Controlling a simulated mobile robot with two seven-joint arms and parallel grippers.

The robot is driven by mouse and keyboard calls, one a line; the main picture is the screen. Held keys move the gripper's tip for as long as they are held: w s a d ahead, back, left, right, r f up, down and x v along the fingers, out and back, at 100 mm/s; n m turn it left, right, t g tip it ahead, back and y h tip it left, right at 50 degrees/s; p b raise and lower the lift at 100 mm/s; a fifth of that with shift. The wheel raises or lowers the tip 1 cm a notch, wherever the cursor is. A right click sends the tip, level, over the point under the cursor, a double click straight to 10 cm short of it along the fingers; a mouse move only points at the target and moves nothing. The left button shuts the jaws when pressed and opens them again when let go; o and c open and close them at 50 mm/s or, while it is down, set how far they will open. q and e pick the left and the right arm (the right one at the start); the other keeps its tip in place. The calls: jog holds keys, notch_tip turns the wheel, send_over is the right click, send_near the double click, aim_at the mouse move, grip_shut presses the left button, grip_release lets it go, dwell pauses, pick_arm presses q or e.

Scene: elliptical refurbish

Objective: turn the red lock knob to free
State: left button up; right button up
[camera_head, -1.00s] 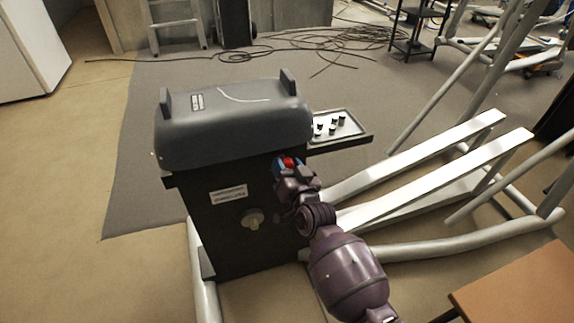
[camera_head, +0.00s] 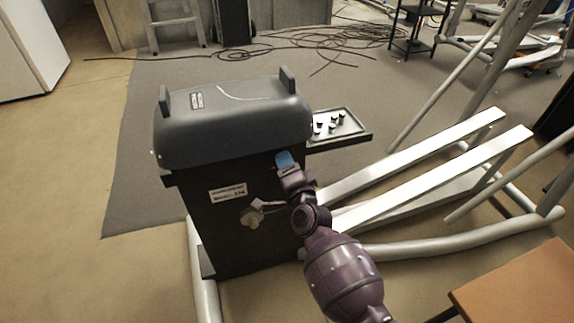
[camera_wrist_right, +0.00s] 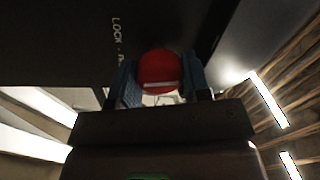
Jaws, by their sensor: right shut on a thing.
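The red lock knob (camera_wrist_right: 158,72) shows in the right wrist view as a round red cap with a pale bar across it. It sits on the black housing (camera_head: 232,228), beside white lettering that begins with "LOCK". My right gripper (camera_wrist_right: 160,86) is shut on the knob, with a blue fingertip pad on each side. In the head view my right gripper (camera_head: 286,161) is at the upper right of the housing's front face, rolled so that it hides the knob. My left gripper is not in view.
A grey cover (camera_head: 232,118) tops the housing. White rails (camera_head: 430,165) run to the right, and a wooden table corner (camera_head: 520,290) is at lower right.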

jog(key=shift+f+m, duration=0.1)
jog(key=shift+m, duration=0.7)
jog(key=o, duration=0.9)
jog(key=shift+s, duration=0.1)
pick_arm(q)
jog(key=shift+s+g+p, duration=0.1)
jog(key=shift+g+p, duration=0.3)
jog(key=shift+p, duration=0.75)
pick_arm(e)
jog(key=shift+v, duration=5.3)
